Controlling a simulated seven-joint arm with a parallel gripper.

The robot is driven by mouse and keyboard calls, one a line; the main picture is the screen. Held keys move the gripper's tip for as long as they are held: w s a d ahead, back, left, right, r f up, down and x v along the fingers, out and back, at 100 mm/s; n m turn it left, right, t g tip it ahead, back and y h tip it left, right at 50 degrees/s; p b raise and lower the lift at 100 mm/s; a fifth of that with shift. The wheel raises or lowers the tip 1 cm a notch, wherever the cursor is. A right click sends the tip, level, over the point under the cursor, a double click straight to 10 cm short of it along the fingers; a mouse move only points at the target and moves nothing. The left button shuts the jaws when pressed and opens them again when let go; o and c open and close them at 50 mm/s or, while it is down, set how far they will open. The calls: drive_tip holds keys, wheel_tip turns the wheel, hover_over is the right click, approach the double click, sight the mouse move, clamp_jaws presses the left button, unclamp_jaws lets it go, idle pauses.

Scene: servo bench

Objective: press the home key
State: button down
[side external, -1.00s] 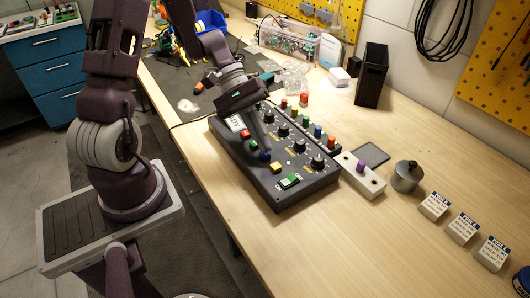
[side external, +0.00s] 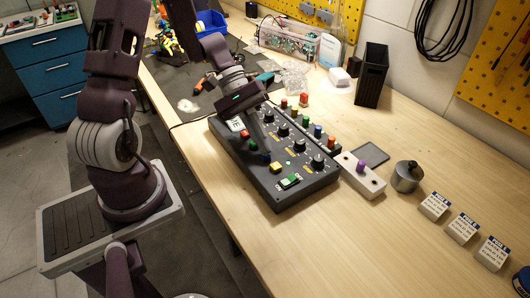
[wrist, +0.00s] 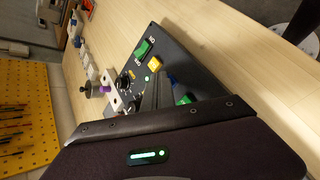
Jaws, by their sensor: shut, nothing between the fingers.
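The black control console (side external: 290,200) lies on the wooden bench. A row of coloured keys runs along its near side: red (side external: 245,134), green (side external: 253,146), blue (side external: 266,157) and yellow (side external: 275,168). I cannot read which key is marked home. My gripper (side external: 267,149) is shut and empty, pointing down at the console with its tips close to the blue key. In the wrist view the fingers (wrist: 154,96) cover part of the panel beside the blue key (wrist: 172,79) and the green key (wrist: 184,99). Whether the tips touch a key is unclear.
The console also carries black knobs (side external: 317,162), a green rocker switch (side external: 290,180) and coloured buttons along its far edge. A white block with a purple knob (side external: 361,168), a metal pot (side external: 406,177) and white labelled blocks (side external: 463,228) stand to the right. The bench front is clear.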

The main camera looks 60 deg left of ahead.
drive_tip(key=shift+r, duration=0.8)
drive_tip(key=shift+r, duration=2.55)
drive_tip(key=s+d+r+m+t+y, duration=0.2)
drive_tip(key=s+r+m+y, duration=0.2)
drive_tip(key=s, duration=0.3)
drive_tip(key=s+d+r+m+t+y, duration=0.1)
drive_tip(key=s+r+m+t+y, duration=0.1)
drive_tip(key=s+r+m+y, duration=0.3)
drive_tip(key=shift+s+d+r+m+t, duration=0.35)
drive_tip(key=shift+s+r+m, duration=0.25)
drive_tip(key=shift+s+r, duration=0.3)
